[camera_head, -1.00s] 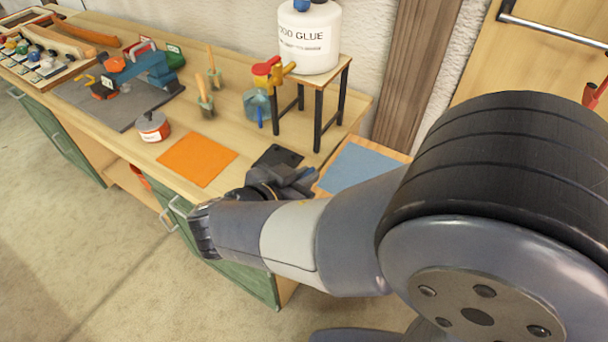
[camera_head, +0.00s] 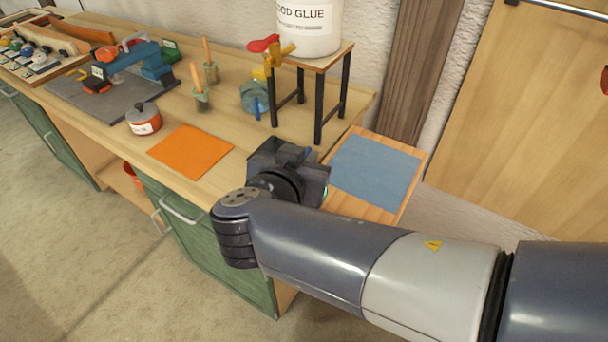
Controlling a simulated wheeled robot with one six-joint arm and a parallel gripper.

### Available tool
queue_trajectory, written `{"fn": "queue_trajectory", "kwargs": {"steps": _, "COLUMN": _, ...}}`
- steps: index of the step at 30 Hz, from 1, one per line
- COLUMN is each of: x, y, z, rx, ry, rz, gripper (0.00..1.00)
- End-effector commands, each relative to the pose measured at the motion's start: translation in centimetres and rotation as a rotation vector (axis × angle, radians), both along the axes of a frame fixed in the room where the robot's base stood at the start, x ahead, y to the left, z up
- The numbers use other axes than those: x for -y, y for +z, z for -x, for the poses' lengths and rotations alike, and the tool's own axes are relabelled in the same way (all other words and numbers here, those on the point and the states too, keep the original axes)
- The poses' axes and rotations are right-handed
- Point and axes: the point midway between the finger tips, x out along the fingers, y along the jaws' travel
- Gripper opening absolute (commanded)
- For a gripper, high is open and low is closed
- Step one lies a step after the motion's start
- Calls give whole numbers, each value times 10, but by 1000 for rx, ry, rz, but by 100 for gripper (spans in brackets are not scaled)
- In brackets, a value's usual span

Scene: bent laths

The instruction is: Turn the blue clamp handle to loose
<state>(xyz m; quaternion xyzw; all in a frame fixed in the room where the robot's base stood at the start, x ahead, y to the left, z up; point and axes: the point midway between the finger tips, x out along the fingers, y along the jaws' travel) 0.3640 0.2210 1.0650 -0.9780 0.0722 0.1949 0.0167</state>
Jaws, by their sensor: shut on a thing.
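My gripper (camera_head: 304,170) is over the bench's right end, by the edge of a side board. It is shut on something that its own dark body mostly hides. A small bit of blue (camera_head: 309,152) shows at its fingers; I cannot tell whether this is a handle. A teal-blue block (camera_head: 254,95) with a short upright blue lever (camera_head: 257,109) stands on the bench left of the small stand, apart from my gripper. A larger blue fixture (camera_head: 150,66) with orange-red parts stands on a grey mat (camera_head: 105,100) farther left. Which of these is the clamp is unclear.
A white glue tank (camera_head: 308,28) with a red-handled yellow tap sits on a black-legged stand (camera_head: 346,92). A blue sheet (camera_head: 375,172) lies on the side board.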

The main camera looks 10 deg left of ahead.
Motion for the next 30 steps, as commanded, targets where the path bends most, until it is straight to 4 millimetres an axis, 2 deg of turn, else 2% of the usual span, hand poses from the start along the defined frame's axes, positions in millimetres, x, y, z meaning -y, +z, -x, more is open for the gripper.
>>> {"fn": "queue_trajectory", "kwargs": {"steps": 1, "x": 2, "y": -11, "z": 0, "rx": -2, "ry": 35, "rz": -5, "gripper": 0}}
{"fn": "queue_trajectory", "kwargs": {"steps": 3, "x": 2, "y": -11, "z": 0, "rx": -2, "ry": 92, "rz": -4, "gripper": 0}}
{"fn": "queue_trajectory", "kwargs": {"steps": 15, "x": 3, "y": -8, "z": 0, "rx": -10, "ry": 408, "rz": 3, "gripper": 0}}
{"fn": "queue_trajectory", "kwargs": {"steps": 30, "x": 1, "y": -1, "z": -1, "rx": -18, "ry": 674, "rz": 11, "gripper": 0}}
